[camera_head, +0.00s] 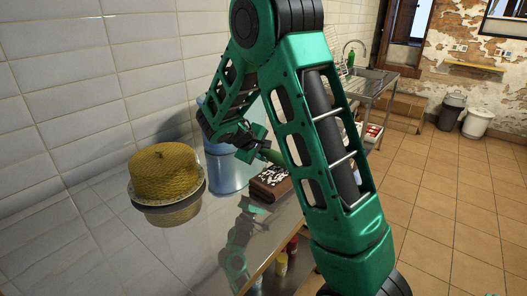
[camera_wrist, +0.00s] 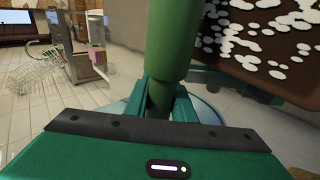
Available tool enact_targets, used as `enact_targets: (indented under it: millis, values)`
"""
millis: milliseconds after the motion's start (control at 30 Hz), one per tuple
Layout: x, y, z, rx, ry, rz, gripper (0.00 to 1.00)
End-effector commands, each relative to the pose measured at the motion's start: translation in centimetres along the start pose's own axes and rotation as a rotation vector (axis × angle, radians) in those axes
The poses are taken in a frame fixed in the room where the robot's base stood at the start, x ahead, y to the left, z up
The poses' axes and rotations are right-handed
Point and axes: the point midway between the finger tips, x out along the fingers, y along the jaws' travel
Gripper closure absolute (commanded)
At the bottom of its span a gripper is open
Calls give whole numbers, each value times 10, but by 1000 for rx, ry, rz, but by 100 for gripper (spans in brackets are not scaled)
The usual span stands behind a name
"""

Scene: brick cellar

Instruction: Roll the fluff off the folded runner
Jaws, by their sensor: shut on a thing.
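The folded runner (camera_head: 265,192) is dark brown with white fluff spots on top. It lies on the shiny metal counter, partly behind my arm. In the wrist view the runner (camera_wrist: 285,65) fills the upper right, with many white flecks of fluff (camera_wrist: 275,22) on it. My gripper (camera_head: 256,146) is shut on a green handle, that of the roller (camera_head: 273,156), just above and behind the runner. In the wrist view the green handle (camera_wrist: 172,40) rises from between the fingers. The roller's head is out of sight, so I cannot tell whether it touches the runner.
A yellow domed cake-like thing (camera_head: 165,170) on a stand is at left on the counter (camera_head: 150,240). A blue translucent container (camera_head: 226,170) stands behind my gripper. White tiled wall (camera_head: 70,90) borders the counter. Coloured bottles (camera_head: 287,255) stand below its front edge. Open tiled floor (camera_head: 450,190) lies right.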

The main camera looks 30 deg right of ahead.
Motion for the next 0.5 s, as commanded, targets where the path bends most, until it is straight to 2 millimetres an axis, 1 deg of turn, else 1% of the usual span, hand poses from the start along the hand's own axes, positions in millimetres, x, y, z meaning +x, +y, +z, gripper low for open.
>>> enact_targets:
  millis: [67, 133, 500]
  values:
    - [5, -5, 1, -2, -2, -1, 95]
    - [-2, -9, 0, -3, 1, -2, 95]
    - [-22, -29, 0, -2, 0, -1, 95]
